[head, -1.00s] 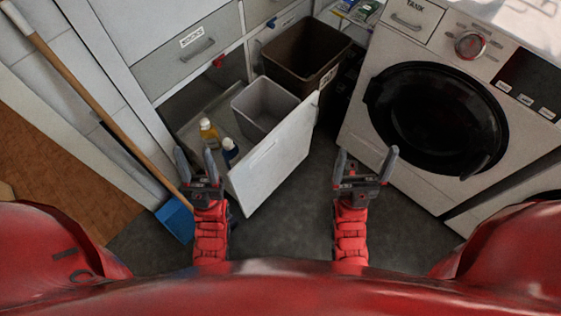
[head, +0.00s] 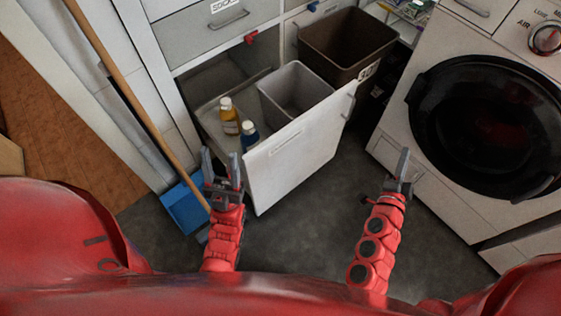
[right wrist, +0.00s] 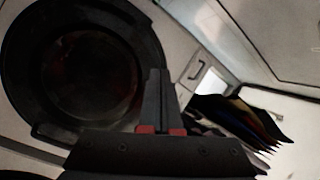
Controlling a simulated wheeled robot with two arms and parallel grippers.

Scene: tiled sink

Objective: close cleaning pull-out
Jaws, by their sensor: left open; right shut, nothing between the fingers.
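The cleaning pull-out stands open from the lower cabinet. Its white front panel (head: 300,150) faces me at a slant, with a handle near its upper right edge. Behind the panel sit a grey bin (head: 293,92), a yellow bottle (head: 229,115) and a dark blue bottle with a white cap (head: 249,136). My left gripper (head: 221,165) is open and empty, just left of the panel's near edge, apart from it as far as I can tell. My right gripper (head: 402,165) is shut and empty, right of the panel and clear of it. Its closed fingers also show in the right wrist view (right wrist: 157,100).
A brown bin (head: 345,45) stands behind the pull-out. A washing machine (head: 400,130) with a black round door is at the right. A broom (head: 130,90) and a blue dustpan (head: 183,208) are at the left. Dark floor between my grippers is clear.

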